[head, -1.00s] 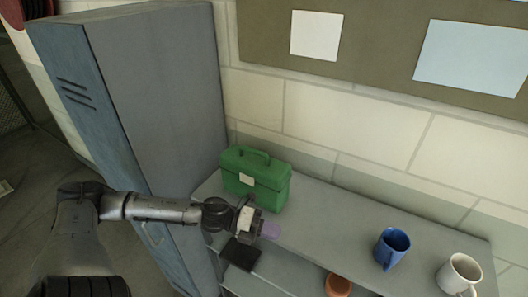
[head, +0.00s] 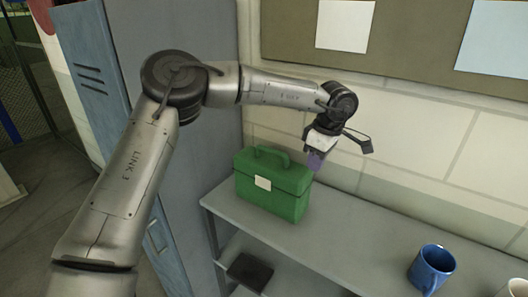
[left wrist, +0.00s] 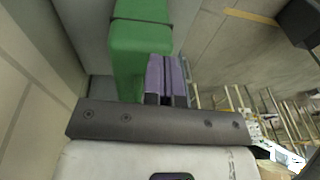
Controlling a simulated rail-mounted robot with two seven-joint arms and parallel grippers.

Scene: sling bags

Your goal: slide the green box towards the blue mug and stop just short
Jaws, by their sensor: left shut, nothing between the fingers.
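The green box (head: 272,190), with a handle on top and a pale label, stands upright at the left end of the grey shelf top. The blue mug (head: 431,268) stands farther right on the same top, with a clear stretch between them. My left gripper (head: 316,160), with purple fingertips, is shut and empty at the box's upper right, on the wall side. In the left wrist view the shut fingertips (left wrist: 167,78) are right beside the green box (left wrist: 140,50); I cannot tell whether they touch it. My right gripper is not in view.
A white mug (head: 514,289) is cut off at the lower right, beyond the blue mug. A tall grey-blue locker (head: 180,70) stands left of the shelf. The brick wall (head: 420,150) runs behind. A dark item (head: 250,271) lies on the lower shelf.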

